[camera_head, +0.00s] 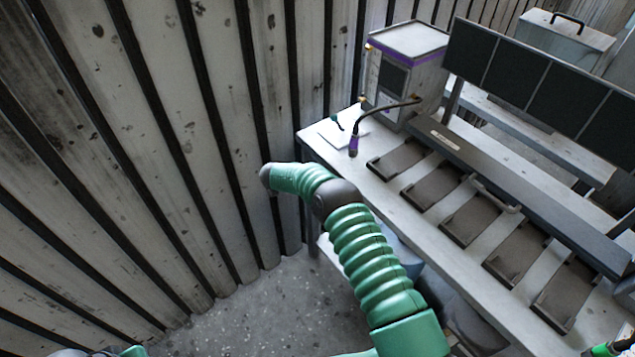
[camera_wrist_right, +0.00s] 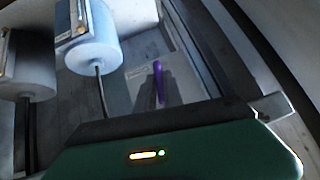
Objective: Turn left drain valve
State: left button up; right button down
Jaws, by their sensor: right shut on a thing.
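In the right wrist view, a slim purple handle (camera_wrist_right: 158,82) stands between the two dark fingers of my right gripper (camera_wrist_right: 160,88), which is shut on it. I take this handle to be the drain valve's, but its body is not clear. Two pale blue cylinders (camera_wrist_right: 92,48) with thin dark pipes below them are at the upper left, apart from the gripper. In the head view a green ribbed arm of mine crosses the middle, and neither gripper can be made out there. The valve is not visible in the head view.
A white workbench (camera_head: 345,165) runs to the right with several dark plates (camera_head: 432,185) and a row of dark panels (camera_head: 545,80) above. A box cabinet (camera_head: 405,70) and a purple-handled tool (camera_head: 354,144) are at its far end. A corrugated wall (camera_head: 150,130) stands left. Grey floor (camera_head: 265,310) is open below.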

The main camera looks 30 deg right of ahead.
jog(key=c, duration=1.5)
grip_release()
jog(key=shift+w+f, duration=0.1)
jog(key=shift+o, duration=0.2)
jog(key=v, duration=1.6)
jog(key=shift+a+r+p, duration=0.25)
jog(key=shift+r+p, duration=0.05)
jog(key=shift+r, duration=0.05)
